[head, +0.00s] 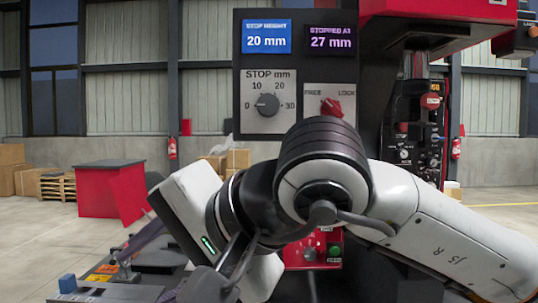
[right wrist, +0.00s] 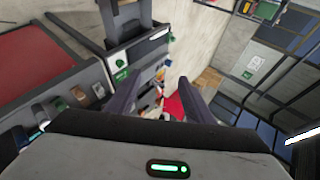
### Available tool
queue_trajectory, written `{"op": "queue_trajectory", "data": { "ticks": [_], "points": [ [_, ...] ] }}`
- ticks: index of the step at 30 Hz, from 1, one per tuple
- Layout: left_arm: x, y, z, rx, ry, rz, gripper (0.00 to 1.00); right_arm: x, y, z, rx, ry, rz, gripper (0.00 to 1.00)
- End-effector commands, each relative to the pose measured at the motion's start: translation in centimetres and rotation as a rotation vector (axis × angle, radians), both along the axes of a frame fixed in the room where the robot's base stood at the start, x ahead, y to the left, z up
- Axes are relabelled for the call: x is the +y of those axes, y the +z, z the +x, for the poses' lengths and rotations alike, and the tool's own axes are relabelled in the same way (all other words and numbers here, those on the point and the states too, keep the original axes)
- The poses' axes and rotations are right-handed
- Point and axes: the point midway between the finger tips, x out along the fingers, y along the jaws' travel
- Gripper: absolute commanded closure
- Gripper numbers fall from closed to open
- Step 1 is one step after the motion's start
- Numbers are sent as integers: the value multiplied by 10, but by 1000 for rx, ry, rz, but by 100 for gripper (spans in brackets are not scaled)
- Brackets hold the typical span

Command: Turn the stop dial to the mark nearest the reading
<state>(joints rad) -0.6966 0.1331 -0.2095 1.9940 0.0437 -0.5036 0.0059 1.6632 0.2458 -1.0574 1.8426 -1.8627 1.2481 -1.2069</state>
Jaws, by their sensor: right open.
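The stop dial (head: 267,104) is a dark round knob on a pale plate marked STOP mm, with 0, 10, 20 and 30 around it. Its pointer is too small to read surely. Above it, a blue display (head: 267,37) reads STOP HEIGHT 20 mm. A purple-lettered display (head: 331,39) reads STOPPED AT 27 mm. My right arm crosses the head view below the panel, its white hand at the lower left, away from the dial. In the right wrist view my right gripper (right wrist: 156,88) is open, with nothing between its fingers. My left gripper does not show.
A red knob (head: 331,107) marked FREE and LOCK sits right of the dial. A green button (head: 334,250) is low on a red box, partly behind my arm. A red cabinet (head: 110,190) stands at left. The space before the dial is clear.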

Motion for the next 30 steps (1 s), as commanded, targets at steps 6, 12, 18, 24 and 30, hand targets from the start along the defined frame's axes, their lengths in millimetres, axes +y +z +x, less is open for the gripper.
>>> {"op": "queue_trajectory", "data": {
  "ticks": [6,12,18,24,30],
  "points": [
    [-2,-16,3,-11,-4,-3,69,-76,99,49,-661,-271,-389,52],
    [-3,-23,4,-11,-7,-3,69,-125,179,41,-954,-483,-573,52],
    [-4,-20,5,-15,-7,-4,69,-138,202,42,-1021,-545,-618,52],
    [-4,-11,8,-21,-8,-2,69,-135,202,76,-1015,-543,-617,52],
    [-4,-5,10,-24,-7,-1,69,-133,202,112,-1017,-542,-615,52]
  ]
}}
